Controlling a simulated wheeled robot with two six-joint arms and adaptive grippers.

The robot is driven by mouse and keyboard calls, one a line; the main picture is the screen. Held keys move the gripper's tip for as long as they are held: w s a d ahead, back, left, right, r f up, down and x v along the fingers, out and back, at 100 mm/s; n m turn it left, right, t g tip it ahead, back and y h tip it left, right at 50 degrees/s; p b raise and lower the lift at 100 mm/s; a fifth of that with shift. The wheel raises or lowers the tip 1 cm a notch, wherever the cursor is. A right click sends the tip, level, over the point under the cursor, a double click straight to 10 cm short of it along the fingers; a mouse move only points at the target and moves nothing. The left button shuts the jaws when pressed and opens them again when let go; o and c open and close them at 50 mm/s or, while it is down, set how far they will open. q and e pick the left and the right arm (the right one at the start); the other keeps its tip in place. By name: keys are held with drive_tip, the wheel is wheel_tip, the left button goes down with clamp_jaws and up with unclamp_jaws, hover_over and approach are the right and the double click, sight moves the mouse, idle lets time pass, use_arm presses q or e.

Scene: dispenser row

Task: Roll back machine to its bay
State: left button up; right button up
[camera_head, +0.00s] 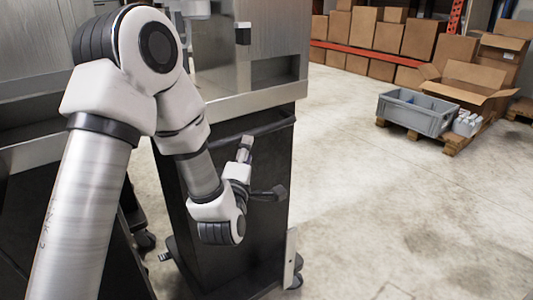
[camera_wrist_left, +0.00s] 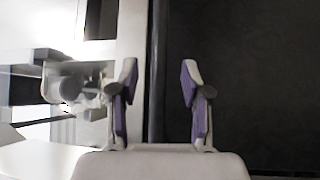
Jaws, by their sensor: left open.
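The machine is a brushed-steel dispenser (camera_head: 275,40) on a black cabinet (camera_head: 265,235) with small casters (camera_head: 296,281). A dark horizontal handle bar (camera_head: 272,126) runs across its front, just below the steel body. My left gripper (camera_head: 246,146) is at this bar, low in front of the cabinet. In the left wrist view the bar (camera_wrist_left: 157,40) runs between the two purple-padded fingers of the gripper (camera_wrist_left: 158,75). The fingers are open, with a gap on either side of the bar. My left arm hides part of the machine's left side. My right gripper is not in view.
Another steel machine (camera_head: 32,45) stands close on the left. Open concrete floor (camera_head: 370,190) lies to the right. A grey crate (camera_head: 417,112) and an open carton sit on a pallet (camera_head: 455,141) at the right. Cartons (camera_head: 388,38) line a shelf behind.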

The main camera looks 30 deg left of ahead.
sight(253, 134)
use_arm(q)
drive_tip(key=x, duration=0.7)
drive_tip(key=shift+w, duration=0.45)
clamp_jaws()
